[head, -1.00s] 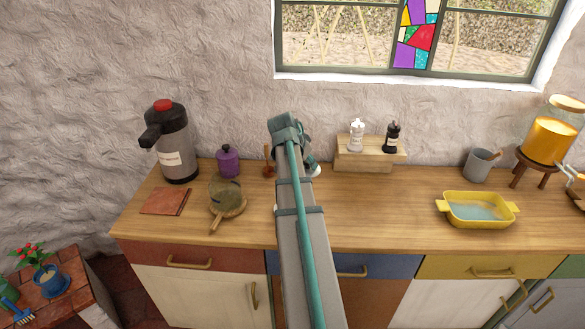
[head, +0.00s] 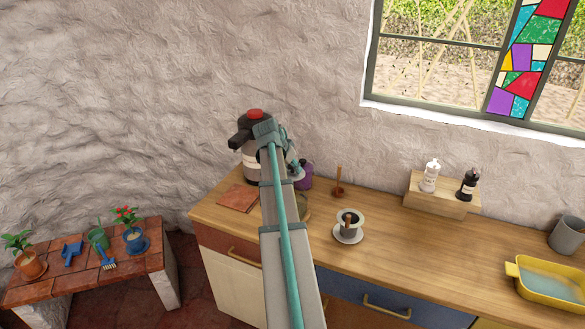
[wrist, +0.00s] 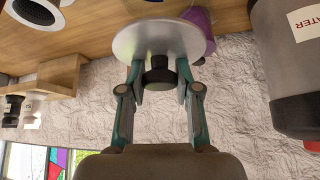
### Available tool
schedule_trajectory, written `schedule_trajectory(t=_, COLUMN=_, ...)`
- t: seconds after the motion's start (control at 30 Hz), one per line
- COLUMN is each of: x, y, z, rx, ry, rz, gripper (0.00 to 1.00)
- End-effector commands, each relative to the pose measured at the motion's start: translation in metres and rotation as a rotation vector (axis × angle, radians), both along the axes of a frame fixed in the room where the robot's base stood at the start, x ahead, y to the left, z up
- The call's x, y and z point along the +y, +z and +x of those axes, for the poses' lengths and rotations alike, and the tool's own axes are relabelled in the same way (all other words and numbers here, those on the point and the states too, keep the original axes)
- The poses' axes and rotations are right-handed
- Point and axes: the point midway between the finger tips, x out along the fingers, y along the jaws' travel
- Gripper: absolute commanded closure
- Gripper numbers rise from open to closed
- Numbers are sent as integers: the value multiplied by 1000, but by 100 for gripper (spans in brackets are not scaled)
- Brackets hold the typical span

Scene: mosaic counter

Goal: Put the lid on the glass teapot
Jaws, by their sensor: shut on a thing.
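The lid (wrist: 188,38) is a round pale grey disc with a black knob, in the wrist view. My gripper (wrist: 160,72) is shut on its knob and holds the lid up off the counter. In the head view my gripper (head: 296,170) is partly behind my arm, in front of the airpot and the purple canister. The glass teapot (head: 303,207) is mostly hidden behind my arm; only a greenish edge shows on the counter.
The grey airpot (head: 248,160) and purple canister (head: 304,178) stand close by the gripper. A white-rimmed cup (head: 358,218), a small wooden holder (head: 339,190) and a shaker shelf (head: 440,200) are to the right. A terracotta tile (head: 238,198) lies left.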

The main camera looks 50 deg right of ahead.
Motion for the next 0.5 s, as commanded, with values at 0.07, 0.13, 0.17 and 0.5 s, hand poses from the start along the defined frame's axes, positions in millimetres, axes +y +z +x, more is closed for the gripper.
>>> schedule_trajectory(t=0.07, x=0, y=-3, z=0, rx=1, ry=4, rz=-1, gripper=100)
schedule_trajectory(t=0.13, x=0, y=-6, z=0, rx=1, ry=4, rz=-1, gripper=100)
schedule_trajectory(t=0.17, x=0, y=-8, z=0, rx=1, ry=4, rz=-1, gripper=100)
schedule_trajectory(t=0.5, x=0, y=-35, z=0, rx=1, ry=5, rz=-1, gripper=100)
